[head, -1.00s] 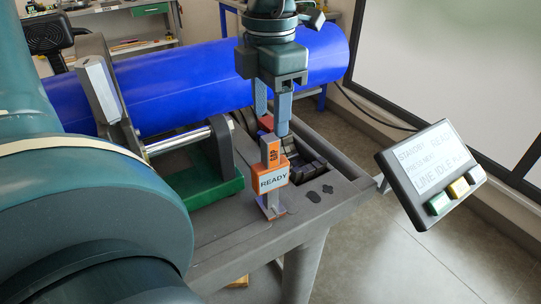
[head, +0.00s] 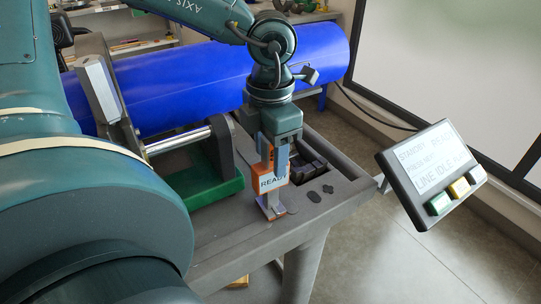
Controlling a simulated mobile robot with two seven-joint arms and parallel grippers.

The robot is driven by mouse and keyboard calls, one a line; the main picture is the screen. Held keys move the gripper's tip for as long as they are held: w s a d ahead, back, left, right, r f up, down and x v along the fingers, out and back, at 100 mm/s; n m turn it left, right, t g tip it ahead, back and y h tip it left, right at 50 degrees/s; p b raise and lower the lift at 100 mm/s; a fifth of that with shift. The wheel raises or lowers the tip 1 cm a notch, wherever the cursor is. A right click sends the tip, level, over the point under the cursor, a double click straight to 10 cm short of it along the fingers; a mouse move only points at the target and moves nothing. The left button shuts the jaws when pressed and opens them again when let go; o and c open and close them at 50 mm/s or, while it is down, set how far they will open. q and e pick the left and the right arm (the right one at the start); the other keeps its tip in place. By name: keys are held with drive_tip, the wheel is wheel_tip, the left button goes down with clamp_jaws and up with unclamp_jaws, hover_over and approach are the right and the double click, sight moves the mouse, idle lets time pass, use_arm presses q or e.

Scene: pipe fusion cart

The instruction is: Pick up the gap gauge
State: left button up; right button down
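The gap gauge (head: 268,156) is a small upright orange and grey block with dark lettering. It stands in its holder at the cart's near end. The fingers hide most of the gauge and part of the label. I cannot tell whether they press on it or stand slightly apart. My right gripper is out of view.
A large blue pipe (head: 180,85) lies behind the gripper. A green block (head: 205,188) and clamp parts are left of the holder. Dark blocks lie in a recess (head: 308,165) to its right. A tilted control panel (head: 432,170) stands at right. My large arm link fills the left foreground.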

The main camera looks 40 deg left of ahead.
use_arm(q)
clamp_jaws()
idle(0.3)
drive_tip(key=shift+r, duration=0.15)
idle(0.3)
